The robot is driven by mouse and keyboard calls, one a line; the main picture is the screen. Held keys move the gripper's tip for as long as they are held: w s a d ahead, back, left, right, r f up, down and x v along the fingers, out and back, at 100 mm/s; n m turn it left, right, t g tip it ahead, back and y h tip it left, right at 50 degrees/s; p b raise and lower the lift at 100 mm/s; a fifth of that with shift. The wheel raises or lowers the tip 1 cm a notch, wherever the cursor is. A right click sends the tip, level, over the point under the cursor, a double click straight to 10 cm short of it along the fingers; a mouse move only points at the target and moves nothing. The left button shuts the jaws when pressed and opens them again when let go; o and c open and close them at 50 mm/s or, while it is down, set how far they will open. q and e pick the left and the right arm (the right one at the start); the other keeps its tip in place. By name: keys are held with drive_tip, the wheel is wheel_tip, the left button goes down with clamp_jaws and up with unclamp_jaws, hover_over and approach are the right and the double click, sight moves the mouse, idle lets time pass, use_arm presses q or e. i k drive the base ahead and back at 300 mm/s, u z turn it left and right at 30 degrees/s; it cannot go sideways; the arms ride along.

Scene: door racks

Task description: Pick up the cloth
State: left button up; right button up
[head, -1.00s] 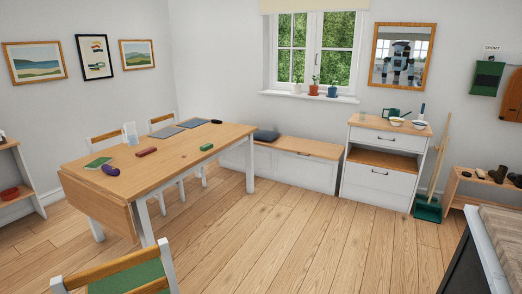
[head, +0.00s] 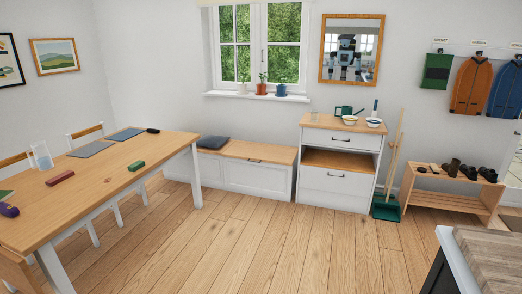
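No cloth can be told for certain in the head view. A flat green item (head: 5,194) lies at the left edge of the wooden table (head: 105,185), partly cut off by the frame. It is too small to tell whether it is fabric. Two flat grey pieces, a nearer one (head: 90,148) and a farther one (head: 126,134), lie toward the table's far end and look like mats. Neither of my grippers shows directly.
The table also bears a purple item (head: 9,210), red block (head: 60,178), green block (head: 136,166) and clear glass (head: 42,156). A bench (head: 238,178), white cabinet (head: 336,183), dustpan (head: 386,208) and shoe rack (head: 455,203) line the walls. Middle floor is free.

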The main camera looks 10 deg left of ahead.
sight(134, 167)
drive_tip(key=u, duration=0.4)
drive_tip(key=i, duration=1.6)
drive_tip(key=u, duration=1.55)
drive_tip(key=i, duration=2.8)
